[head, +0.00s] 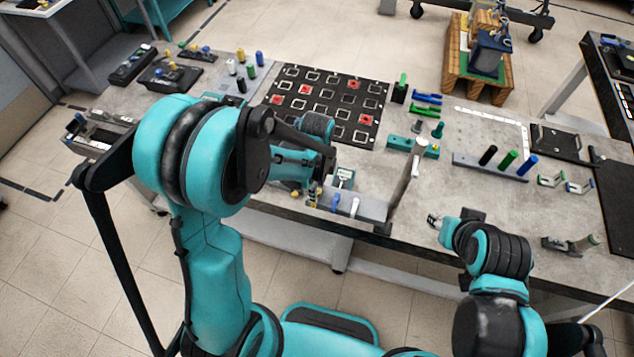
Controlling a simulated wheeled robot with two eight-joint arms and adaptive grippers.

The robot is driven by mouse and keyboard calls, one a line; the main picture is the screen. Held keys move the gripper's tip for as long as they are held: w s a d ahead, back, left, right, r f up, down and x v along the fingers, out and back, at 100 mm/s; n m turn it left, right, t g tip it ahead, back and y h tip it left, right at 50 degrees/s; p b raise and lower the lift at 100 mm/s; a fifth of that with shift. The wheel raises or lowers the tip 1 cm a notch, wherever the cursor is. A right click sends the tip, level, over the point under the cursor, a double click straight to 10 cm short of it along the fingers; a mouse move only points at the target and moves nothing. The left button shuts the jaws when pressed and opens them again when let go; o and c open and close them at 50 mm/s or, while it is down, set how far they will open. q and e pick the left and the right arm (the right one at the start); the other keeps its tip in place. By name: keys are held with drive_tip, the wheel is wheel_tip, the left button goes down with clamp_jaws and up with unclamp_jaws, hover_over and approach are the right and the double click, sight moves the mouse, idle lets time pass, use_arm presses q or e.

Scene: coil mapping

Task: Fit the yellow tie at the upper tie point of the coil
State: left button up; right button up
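My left arm reaches over the table's front middle and hides much of what lies behind it. My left gripper (314,190) is small and partly hidden beside a grey bar (372,208) with a blue peg (335,202) and a white peg (354,207). I cannot tell whether it is open or holds anything. A yellow peg (240,55) stands among several coloured pegs at the back left; I cannot tell if it is the yellow tie. I cannot make out the coil or its upper tie point. My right gripper (437,221) is at the table's front edge, its opening unclear.
A black board (327,104) with square frames and red squares lies mid-table. A teal block (412,146) and a grey bar (468,161) with black, green and blue pegs stand right of it. A post (404,180) rises near the front edge. Bare tabletop (480,205) lies right of it.

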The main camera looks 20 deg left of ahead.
use_arm(q)
drive_tip(key=c, duration=0.9)
clamp_jaws()
drive_tip(key=shift+r+p, duration=0.65)
drive_tip(key=shift+r, duration=0.35)
drive_tip(key=shift+r+p, duration=1.1)
drive_tip(key=shift+r, duration=0.6)
